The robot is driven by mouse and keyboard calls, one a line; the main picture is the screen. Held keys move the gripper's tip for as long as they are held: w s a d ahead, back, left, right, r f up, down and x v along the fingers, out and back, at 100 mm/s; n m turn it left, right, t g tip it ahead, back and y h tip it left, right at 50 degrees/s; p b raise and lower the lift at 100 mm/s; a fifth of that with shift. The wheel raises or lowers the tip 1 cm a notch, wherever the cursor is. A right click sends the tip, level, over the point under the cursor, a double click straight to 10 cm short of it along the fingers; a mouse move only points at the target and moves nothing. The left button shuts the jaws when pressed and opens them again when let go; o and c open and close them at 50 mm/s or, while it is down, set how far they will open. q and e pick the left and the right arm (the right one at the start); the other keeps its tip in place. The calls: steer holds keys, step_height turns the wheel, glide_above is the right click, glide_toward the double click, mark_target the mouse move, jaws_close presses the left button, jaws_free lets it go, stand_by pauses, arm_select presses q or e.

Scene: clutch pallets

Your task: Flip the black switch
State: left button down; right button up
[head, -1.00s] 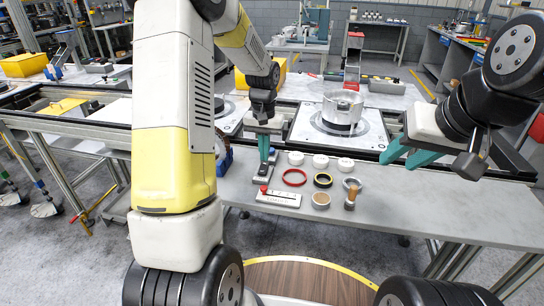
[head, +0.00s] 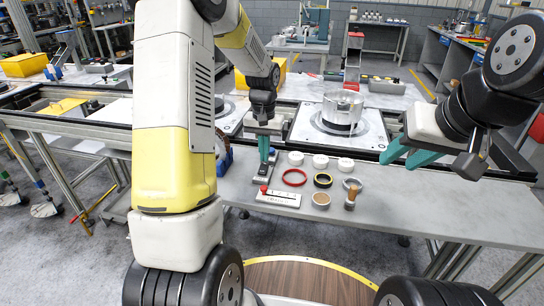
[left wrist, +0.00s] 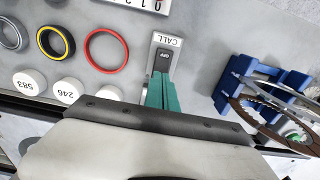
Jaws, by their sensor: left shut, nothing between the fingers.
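The black switch (left wrist: 163,60) sits on a light plate marked CALL and shows OFF in the left wrist view. In the head view its plate (head: 260,181) lies on the near table, below my left gripper. My left gripper (head: 264,158) is shut and empty, pointing down, its teal fingertips (left wrist: 163,80) close to the switch's end. I cannot tell whether they touch it. The fingers hide part of the plate. My right gripper (head: 407,158) is open and empty, held above the table's right part, away from the switch.
A counter box with a red knob (head: 278,197) lies in front of the switch. To the right are a red ring (head: 294,178), a black-yellow ring (head: 323,181), several white discs (head: 320,161) and a wooden-handled stamp (head: 350,201). A blue stand (left wrist: 262,90) is on the switch's other side.

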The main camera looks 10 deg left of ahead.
mark_target(265, 164)
arm_select(q)
steer(key=shift+f, duration=0.85)
stand_by(0.3)
steer(key=shift+r, duration=3.5)
